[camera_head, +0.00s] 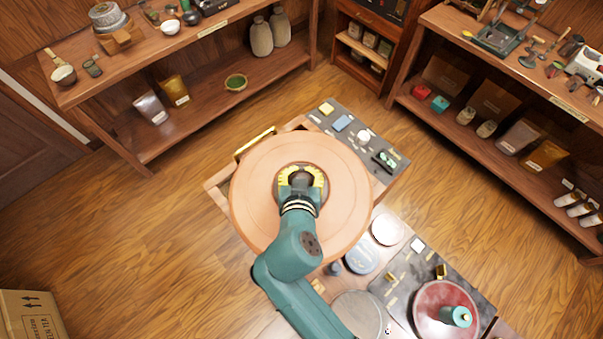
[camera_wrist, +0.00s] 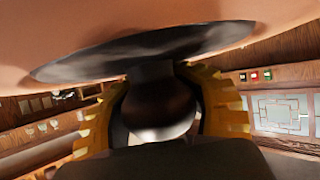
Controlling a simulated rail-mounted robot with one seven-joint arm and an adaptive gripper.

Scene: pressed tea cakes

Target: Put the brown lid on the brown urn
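The brown lid (camera_head: 255,190) is a wide orange-brown disc with a dark round middle and a dark knob. It fills the centre of the head view, over the work table. Its underside of the picture is hidden. In the wrist view the lid (camera_wrist: 60,30) spans the top, with its dark middle (camera_wrist: 150,50) and knob (camera_wrist: 160,105) close to the camera. My gripper (camera_head: 300,178) is at the lid's middle, its yellow fingers closed around the knob; they also show in the wrist view (camera_wrist: 160,110). I cannot make out the brown urn; the lid and my arm may cover it.
The work table holds a dark mat (camera_head: 405,302), a red-brown dish (camera_head: 432,290) and several small items at the right. Shelves (camera_head: 190,55) stand at the back left and another shelf unit (camera_head: 500,85) at the right. A cardboard box (camera_head: 28,315) is at lower left. Floor between is clear.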

